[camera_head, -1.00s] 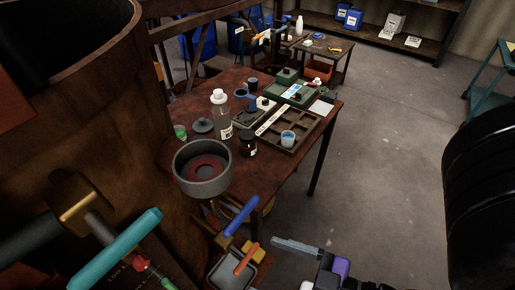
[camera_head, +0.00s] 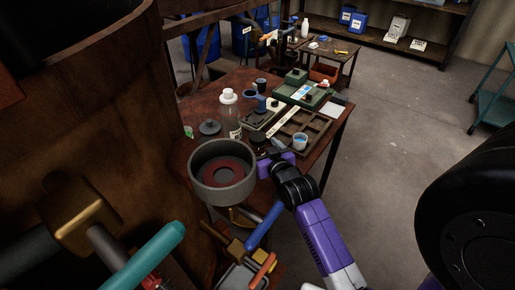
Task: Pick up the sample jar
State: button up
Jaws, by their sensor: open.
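A small dark jar (camera_head: 257,139) stands on the rusty table by the front edge of the compartment tray; it looks like the sample jar. Its lower part is hidden behind my gripper. My gripper (camera_head: 270,151) is open at the jar's front right, at the end of my purple arm. The fingers are small and dark here, and I cannot tell whether the jar is between them or they touch it. A pale cup with blue contents (camera_head: 299,142) stands on the tray, right of my gripper.
A round grey bowl-like vessel (camera_head: 222,193) with a reddish inside is just left of my gripper. A clear bottle with a white cap (camera_head: 230,120) stands behind the jar. The compartment tray (camera_head: 318,127) lies to the right. Blue and orange handles are below.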

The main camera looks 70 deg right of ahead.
aim_at(262, 142)
jog(key=shift+d+f, duration=0.1)
jog(key=shift+d, duration=1.05)
jog(key=shift+x, duration=0.9)
jog(key=shift+a+f+p+x, duration=0.1)
jog(key=shift+f+x, duration=0.1)
jog(key=shift+x, duration=0.75)
jog(key=shift+a+f+p+x, duration=0.1)
jog(key=shift+f+p+x, duration=0.05)
jog(key=shift+x, duration=0.8)
jog(key=shift+a+f+p+x, duration=0.1)
jog(key=shift+f+x, duration=0.1)
jog(key=shift+x, duration=0.75)
jog(key=c, duration=1.4)
jog(key=shift+r, duration=0.1)
